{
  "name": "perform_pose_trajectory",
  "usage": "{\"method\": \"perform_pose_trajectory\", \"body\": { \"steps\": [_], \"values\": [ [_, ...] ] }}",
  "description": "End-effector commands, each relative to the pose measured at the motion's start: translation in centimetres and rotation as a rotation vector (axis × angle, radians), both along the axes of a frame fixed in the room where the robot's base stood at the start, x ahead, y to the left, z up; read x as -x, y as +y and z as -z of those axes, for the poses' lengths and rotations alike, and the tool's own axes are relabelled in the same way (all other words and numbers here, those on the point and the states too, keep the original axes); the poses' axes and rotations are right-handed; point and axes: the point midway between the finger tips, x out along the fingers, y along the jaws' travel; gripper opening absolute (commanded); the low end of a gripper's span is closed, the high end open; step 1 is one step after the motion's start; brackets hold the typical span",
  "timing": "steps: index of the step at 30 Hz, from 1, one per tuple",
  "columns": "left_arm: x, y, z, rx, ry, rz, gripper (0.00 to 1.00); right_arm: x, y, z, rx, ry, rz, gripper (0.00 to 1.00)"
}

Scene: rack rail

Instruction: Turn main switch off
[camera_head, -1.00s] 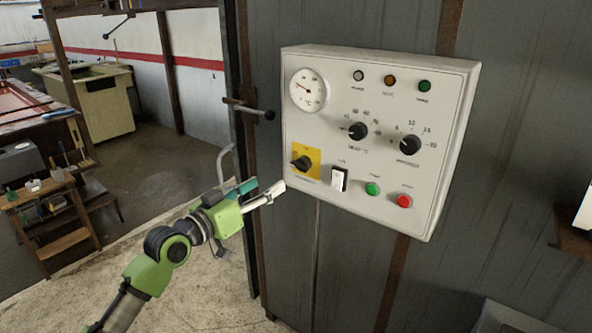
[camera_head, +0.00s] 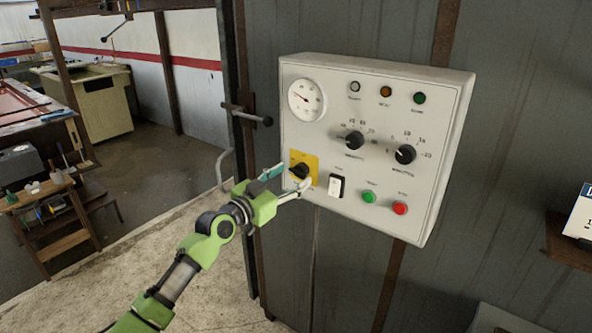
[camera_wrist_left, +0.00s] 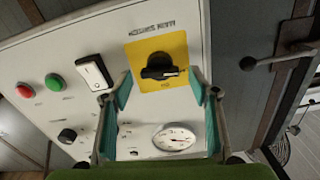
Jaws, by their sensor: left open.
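The main switch (camera_head: 300,171) is a black rotary knob on a yellow plate (camera_head: 310,160) at the lower left of the white control panel (camera_head: 408,208). In the left wrist view the knob (camera_wrist_left: 160,66) shows ahead, between the fingers, with its bar lying across the picture and the plate's label reading upside down. My left gripper (camera_head: 292,180) is at the panel's lower left edge, close to the knob. In the left wrist view its two teal-padded fingers (camera_wrist_left: 165,95) are spread wide. Whether they touch the panel I cannot tell. My right gripper is out of view.
A white rocker switch (camera_head: 336,186), a green button (camera_head: 369,197) and a red button (camera_head: 400,208) sit right of the knob. Two more black knobs and a gauge (camera_head: 307,99) are above. A door handle (camera_head: 247,114) juts out left of the panel.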

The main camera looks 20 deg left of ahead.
Motion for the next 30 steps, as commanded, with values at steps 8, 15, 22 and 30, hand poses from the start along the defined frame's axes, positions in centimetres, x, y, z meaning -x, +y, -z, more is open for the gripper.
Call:
{"method": "perform_pose_trajectory", "body": {
  "steps": [8, 15, 22, 30],
  "values": [
    [-2.4, -0.8, 0.0, 0.001, 0.000, 0.000, 0.55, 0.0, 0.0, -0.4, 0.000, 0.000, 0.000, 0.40],
    [-2.6, -0.9, 0.0, 0.000, 0.000, 0.000, 0.55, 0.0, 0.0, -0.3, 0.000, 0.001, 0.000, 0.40],
    [-2.6, -0.9, 0.0, 0.000, 0.000, 0.000, 0.24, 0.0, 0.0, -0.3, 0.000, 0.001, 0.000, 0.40],
    [-2.6, -0.9, 0.2, 0.029, 0.009, 0.000, 0.16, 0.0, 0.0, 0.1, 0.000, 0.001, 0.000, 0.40]
  ]
}}
